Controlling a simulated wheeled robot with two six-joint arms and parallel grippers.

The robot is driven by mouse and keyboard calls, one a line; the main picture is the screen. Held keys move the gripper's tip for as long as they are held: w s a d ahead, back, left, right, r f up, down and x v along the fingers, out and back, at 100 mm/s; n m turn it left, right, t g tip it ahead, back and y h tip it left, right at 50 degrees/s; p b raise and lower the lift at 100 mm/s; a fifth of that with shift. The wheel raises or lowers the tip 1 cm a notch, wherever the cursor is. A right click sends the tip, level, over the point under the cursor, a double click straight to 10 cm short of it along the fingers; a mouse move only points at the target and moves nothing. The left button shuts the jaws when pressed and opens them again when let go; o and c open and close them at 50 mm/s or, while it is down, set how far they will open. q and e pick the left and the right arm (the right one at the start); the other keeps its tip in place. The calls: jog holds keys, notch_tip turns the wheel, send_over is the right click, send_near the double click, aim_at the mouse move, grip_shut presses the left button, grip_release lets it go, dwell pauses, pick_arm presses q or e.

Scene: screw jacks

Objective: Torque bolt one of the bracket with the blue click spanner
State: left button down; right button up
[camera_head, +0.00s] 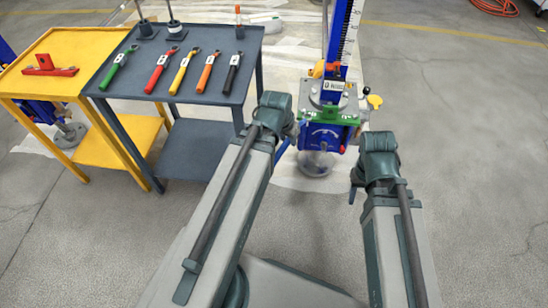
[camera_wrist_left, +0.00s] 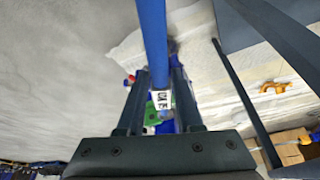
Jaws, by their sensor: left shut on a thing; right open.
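My left gripper (camera_head: 292,132) is shut on the blue click spanner (camera_head: 281,151), mostly hidden behind my wrist in the head view. In the left wrist view the spanner's blue handle (camera_wrist_left: 154,40) runs from the top edge down between the fingers (camera_wrist_left: 159,88), with a white label at its lower end. A green bracket (camera_head: 328,116) sits on the front of the blue screw jack (camera_head: 322,137), right of my left gripper. Green also shows beyond the fingers in the wrist view. Bolt one cannot be made out. My right gripper (camera_head: 357,184) is open and empty, below right of the jack.
A grey table (camera_head: 205,89) at left holds green, red, yellow, orange and black spanners. A yellow table (camera_head: 36,82) beside it carries a red bracket-like part (camera_head: 50,66). A tall ruled post (camera_head: 346,35) rises behind the jack.

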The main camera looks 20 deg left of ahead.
pick_arm(q)
jog(key=a+f+b, duration=0.3)
jog(key=a+f, duration=0.1)
jog(key=shift+s+a+f+n, duration=0.25)
jog(key=shift+s+f+n, duration=0.05)
jog(key=shift+f, duration=0.05)
pick_arm(e)
notch_tip(320, 180, down, 5)
jog(key=shift+r, duration=0.2)
pick_arm(q)
jog(key=w+d+f+b, duration=0.1)
jog(key=w+f+b, duration=0.2)
jog(key=w, duration=1)
jog(key=w+d+n+g+y, duration=0.1)
jog(key=w+d+n+y, duration=0.2)
jog(key=d+n, duration=0.7)
jog(key=shift+w+d+r+p, duration=0.15)
jog(key=shift+d+r+p, duration=0.15)
jog(key=shift+d, duration=0.3)
pick_arm(e)
jog(key=shift+f, duration=1.25)
pick_arm(q)
jog(key=shift+f+b, duration=0.95)
pick_arm(e)
jog(key=shift+f, duration=0.9)
